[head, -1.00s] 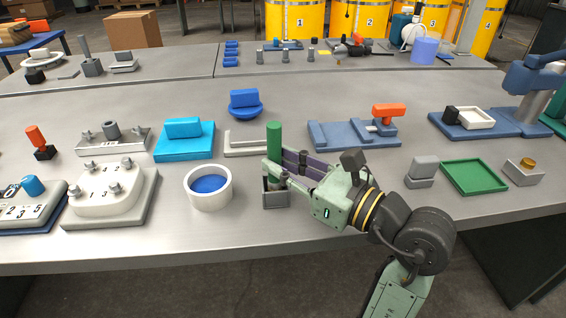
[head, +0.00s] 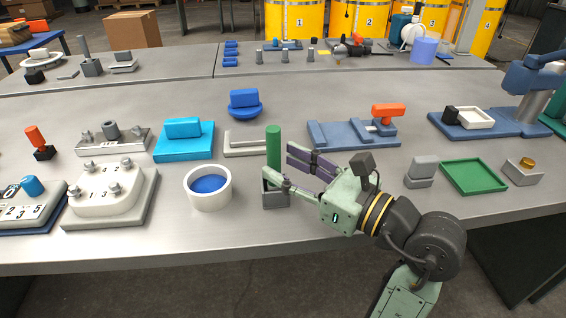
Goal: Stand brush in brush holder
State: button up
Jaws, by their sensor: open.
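The brush shows as an upright green handle (head: 273,148); its lower end is inside the grey brush holder (head: 275,199), a small open box near the front of the bench. The brush stands about vertical, its bristles hidden by the holder walls. My gripper (head: 285,164) is open, just right of the brush. One finger is behind and right of the handle; the other reaches low across the holder's top edge. I cannot tell whether that lower finger touches the holder or the handle.
A white round bowl with blue inside (head: 209,188) stands close left of the holder. A blue-grey fixture with an orange handle (head: 388,111) is behind my gripper. A green tray (head: 474,177) lies to the right. Bare bench lies in front of the holder.

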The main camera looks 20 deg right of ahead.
jog(key=v, duration=1)
jog(key=shift+s+d, duration=0.15)
jog(key=shift+s, duration=0.15)
dwell(0.4)
